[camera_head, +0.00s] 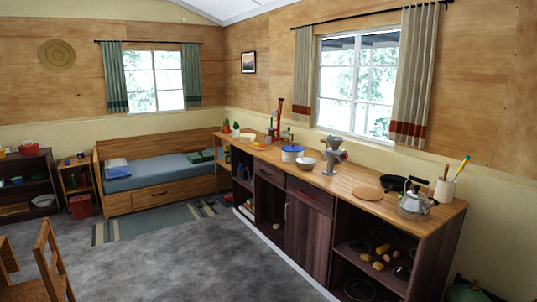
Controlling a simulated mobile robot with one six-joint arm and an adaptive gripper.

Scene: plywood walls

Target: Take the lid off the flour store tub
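A white round tub with a blue lid (291,151) stands on the wooden counter (345,183), around the middle of its length. It is small at this distance, and I cannot read any label. The blue lid appears to sit on top of the tub. A white bowl (306,163) stands just right of it, and a grey grinder-like device (333,155) stands further right. My gripper is not in view.
A kettle (413,205), a dark pan (393,183), a round board (367,193) and a utensil holder (445,189) occupy the counter's near end. A chair (45,268) stands at left. The grey floor (190,262) before the counter is clear.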

